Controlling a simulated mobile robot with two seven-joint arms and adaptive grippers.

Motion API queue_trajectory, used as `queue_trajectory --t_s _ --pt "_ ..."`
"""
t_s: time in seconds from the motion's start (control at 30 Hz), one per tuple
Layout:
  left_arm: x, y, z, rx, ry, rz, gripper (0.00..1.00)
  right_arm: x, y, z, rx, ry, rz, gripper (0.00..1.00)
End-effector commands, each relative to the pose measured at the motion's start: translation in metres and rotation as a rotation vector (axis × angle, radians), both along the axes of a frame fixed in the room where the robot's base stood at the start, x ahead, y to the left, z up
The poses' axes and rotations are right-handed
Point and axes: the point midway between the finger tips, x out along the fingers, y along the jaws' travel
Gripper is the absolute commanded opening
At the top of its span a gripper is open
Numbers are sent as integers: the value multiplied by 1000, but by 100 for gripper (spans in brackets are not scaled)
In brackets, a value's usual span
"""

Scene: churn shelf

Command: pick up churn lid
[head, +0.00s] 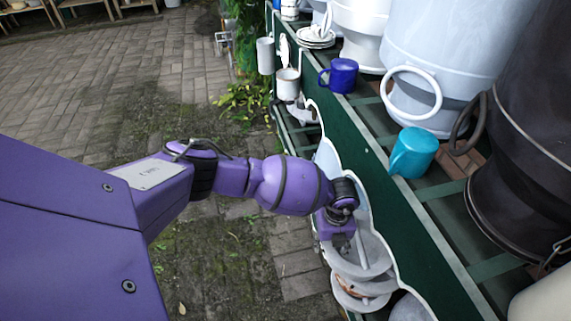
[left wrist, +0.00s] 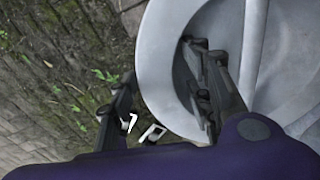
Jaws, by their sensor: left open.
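The churn lid is a light grey round dish with a raised rim and a bar across its middle. It fills the upper right of the left wrist view (left wrist: 155,75) and shows on the lower shelf in the head view (head: 375,252), partly hidden by my gripper. My left gripper (head: 345,243) is at the lid and open. In the left wrist view its fingers (left wrist: 160,78) stand apart, one outside the rim over the ground, the other over the lid's inner side. Whether either finger touches the lid is unclear. My right gripper is out of view.
The green shelf (head: 440,245) runs along the right, with a teal mug (head: 413,152), a blue mug (head: 340,75) and large churns (head: 440,50) above. More round dishes (head: 360,298) lie below the lid. Open paving (head: 90,90) lies left.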

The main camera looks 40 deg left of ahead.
Motion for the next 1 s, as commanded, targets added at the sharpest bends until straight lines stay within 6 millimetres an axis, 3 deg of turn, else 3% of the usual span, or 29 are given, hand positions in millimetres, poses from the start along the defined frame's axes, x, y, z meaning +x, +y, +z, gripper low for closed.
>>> queue_trajectory --t_s 0.2,0.53,1.0 --pt "3 -1 2 -2 -6 -1 44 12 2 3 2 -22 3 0" --pt "3 -1 2 -1 -5 -1 1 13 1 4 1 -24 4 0" --pt "3 -1 2 -1 -5 0 0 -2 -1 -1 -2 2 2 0"
